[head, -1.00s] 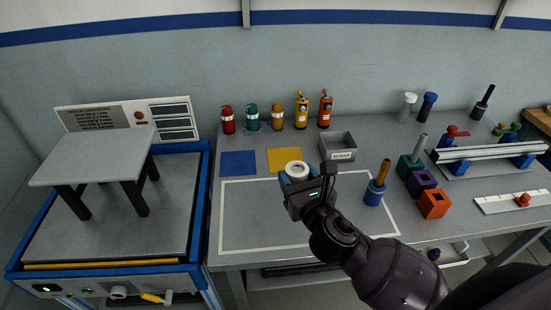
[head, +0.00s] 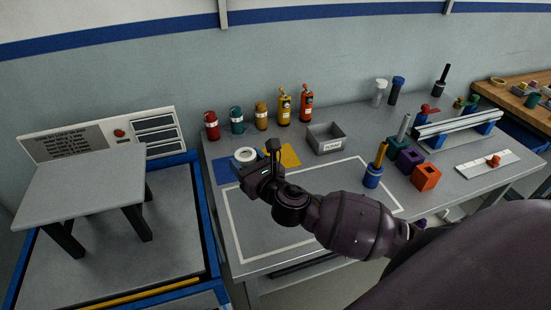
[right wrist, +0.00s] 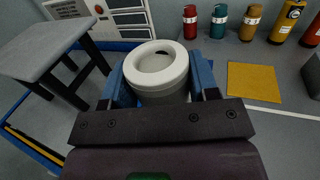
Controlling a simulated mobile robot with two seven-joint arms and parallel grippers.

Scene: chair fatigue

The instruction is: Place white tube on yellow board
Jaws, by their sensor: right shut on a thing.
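The white tube (head: 246,156) is a short, wide ring-shaped piece. It also shows in the right wrist view (right wrist: 156,66), between the two blue finger pads. My right gripper (head: 251,162) is shut on it and holds it upright, in line with the blue board in the head view. The yellow board (head: 288,155) lies flat on the table to the right of the gripper. It also shows in the right wrist view (right wrist: 253,90), bare and to the right of the tube. The gripper hides part of the blue board (head: 225,172). My left gripper is not in view.
Several coloured canisters stand along the wall, including a yellow one (head: 284,106). A grey bin (head: 326,138) is right of the yellow board. A blue holder (head: 372,176) with a yellow rod stands further right. A small grey stool (head: 80,190) is at the left.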

